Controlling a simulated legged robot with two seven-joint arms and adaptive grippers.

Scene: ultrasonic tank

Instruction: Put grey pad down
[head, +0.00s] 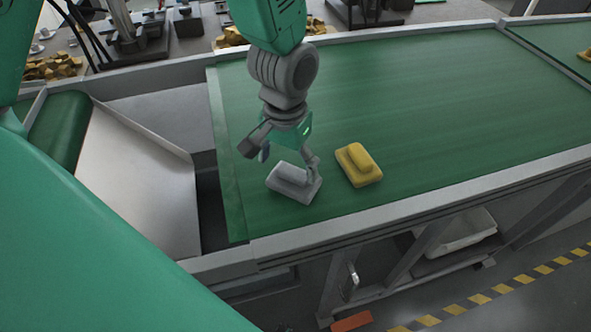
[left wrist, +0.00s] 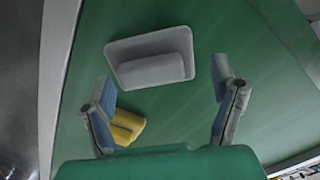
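The grey pad (head: 293,183), a flat base with a raised block on top, lies on the green conveyor belt (head: 420,100) near its front left corner. It also shows in the left wrist view (left wrist: 150,68), flat on the belt and apart from the fingers. My left gripper (head: 284,158) is just above and behind the pad. In the left wrist view its fingers (left wrist: 158,92) are spread wide with nothing between them. My right gripper is not in view.
A yellow pad (head: 358,165) of the same shape lies right of the grey one. Left of the belt are a sloping metal chute (head: 140,175) and a dark gap. A metal rail (head: 420,205) edges the front. The belt's right side is clear.

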